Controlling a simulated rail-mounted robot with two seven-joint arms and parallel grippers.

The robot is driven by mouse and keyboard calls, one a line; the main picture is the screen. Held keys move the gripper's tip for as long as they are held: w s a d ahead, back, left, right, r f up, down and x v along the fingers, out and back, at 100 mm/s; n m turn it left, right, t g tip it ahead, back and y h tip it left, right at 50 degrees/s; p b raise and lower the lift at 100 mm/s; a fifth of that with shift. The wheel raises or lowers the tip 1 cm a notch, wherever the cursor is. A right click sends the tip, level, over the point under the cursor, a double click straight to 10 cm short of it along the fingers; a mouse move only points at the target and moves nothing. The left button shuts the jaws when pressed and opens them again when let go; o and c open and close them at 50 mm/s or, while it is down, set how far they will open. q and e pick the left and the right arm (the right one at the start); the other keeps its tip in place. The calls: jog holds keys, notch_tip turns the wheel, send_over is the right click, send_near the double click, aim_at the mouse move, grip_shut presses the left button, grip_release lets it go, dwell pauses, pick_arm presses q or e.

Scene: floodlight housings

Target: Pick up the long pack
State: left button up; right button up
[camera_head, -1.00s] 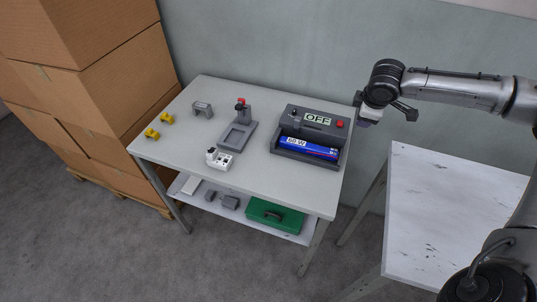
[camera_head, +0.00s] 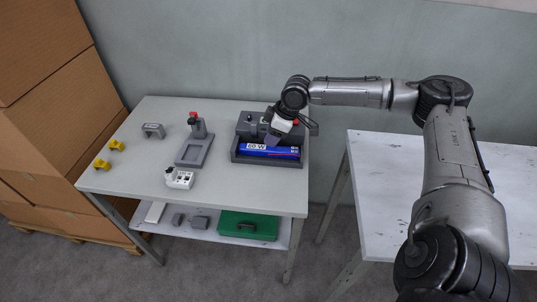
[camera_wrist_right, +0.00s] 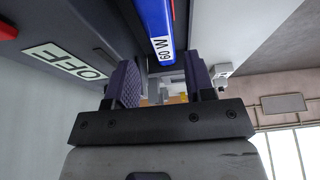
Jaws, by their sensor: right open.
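The long pack (camera_head: 270,150) is a blue bar with a white "60 W" label. It lies in the front trough of a dark grey dock (camera_head: 240,158) at the right of the table. It also shows in the wrist view (camera_wrist_right: 154,18), with its labelled end near the gap between my fingers. My right gripper (camera_head: 273,138) is over the dock, just behind and above the pack, and hides part of the dock's top. In the wrist view my right gripper (camera_wrist_right: 163,72) has its fingers apart with nothing held. Whether a finger touches the pack cannot be told. My left gripper is not in view.
The dock's "OFF" sign (camera_wrist_right: 66,61) shows in the wrist view. On the table (camera_head: 220,190) are a grey stand with a red knob (camera_head: 195,145), a white block (camera_head: 180,178), a grey bracket (camera_head: 153,130) and yellow pieces (camera_head: 102,164). A white side table (camera_head: 385,190) stands right, bare.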

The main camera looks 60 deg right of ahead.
aim_at(263, 147)
jog(key=shift+w+a+f, duration=0.1)
jog(key=shift+w+f, duration=0.1)
jog(key=shift+f, duration=0.25)
jog(key=b+x, duration=0.2)
jog(key=x, duration=0.1)
jog(key=shift+w+a+f+b, duration=0.1)
jog(key=shift+w+f+b, duration=0.15)
jog(key=shift+b, duration=0.15)
jog(key=shift+b+x, duration=0.3)
jog(key=shift+x, duration=0.5)
jog(key=shift+c, duration=0.2)
jog(key=shift+c, duration=1.4)
jog(key=shift+r, duration=0.1)
grip_shut()
